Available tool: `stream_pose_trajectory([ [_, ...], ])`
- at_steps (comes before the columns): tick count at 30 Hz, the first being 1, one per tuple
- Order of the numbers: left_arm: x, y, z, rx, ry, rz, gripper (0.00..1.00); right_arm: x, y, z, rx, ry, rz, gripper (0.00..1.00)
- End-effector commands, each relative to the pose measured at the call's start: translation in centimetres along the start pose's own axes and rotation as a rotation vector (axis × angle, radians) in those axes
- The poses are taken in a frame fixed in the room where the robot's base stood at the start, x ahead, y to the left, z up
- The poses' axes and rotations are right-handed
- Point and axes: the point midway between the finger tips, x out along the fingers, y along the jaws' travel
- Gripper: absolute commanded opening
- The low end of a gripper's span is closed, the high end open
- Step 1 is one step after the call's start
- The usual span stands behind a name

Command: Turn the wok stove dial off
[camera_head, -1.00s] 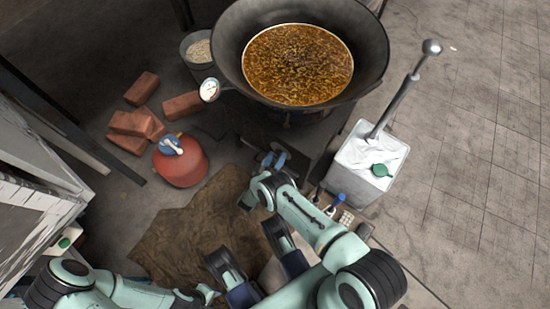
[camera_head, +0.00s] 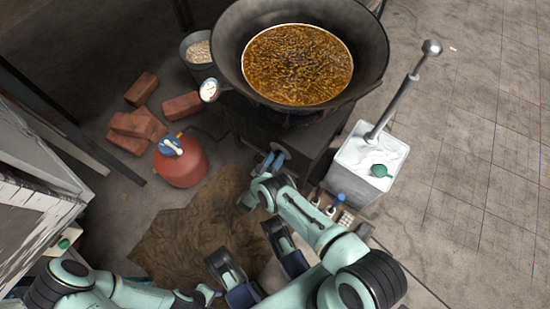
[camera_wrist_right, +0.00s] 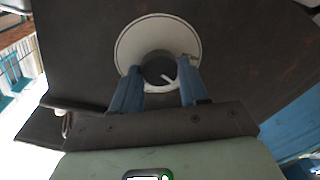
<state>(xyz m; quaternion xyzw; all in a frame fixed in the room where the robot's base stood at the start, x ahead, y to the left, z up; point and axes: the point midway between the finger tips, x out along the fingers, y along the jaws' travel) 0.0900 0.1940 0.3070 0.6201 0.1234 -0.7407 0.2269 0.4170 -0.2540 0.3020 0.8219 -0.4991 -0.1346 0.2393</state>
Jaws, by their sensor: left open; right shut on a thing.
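The stove dial (camera_wrist_right: 158,68) is a dark round knob with a white mark, set on a white round plate (camera_wrist_right: 150,28) on the dark stove front, in the right wrist view. The blue fingers of my right gripper (camera_wrist_right: 160,78) are on either side of the dial, shut on it. In the head view my right gripper (camera_head: 275,158) is at the stove front below the wok (camera_head: 228,60), and the dial is hidden there. My left gripper (camera_head: 207,293) is low at the left, open and away from the stove.
A white container (camera_head: 355,165) with a metal-handled tool stands right of the stove. A red gas canister (camera_head: 182,165), several bricks (camera_head: 183,106) and a bucket (camera_head: 197,50) are on the left. A brown mat (camera_head: 180,235) lies in front. The floor at right is clear.

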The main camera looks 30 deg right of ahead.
Motion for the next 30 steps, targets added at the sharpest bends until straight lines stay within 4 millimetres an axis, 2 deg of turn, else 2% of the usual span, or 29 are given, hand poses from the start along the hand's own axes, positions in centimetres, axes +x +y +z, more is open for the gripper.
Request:
stream_pose_trajectory([
  [30, 0.00, 0.00, 0.00, 0.000, 0.000, 0.000, 0.43, -0.18, -0.06, 0.31, 0.937, 0.063, 0.058, 0.14],
])
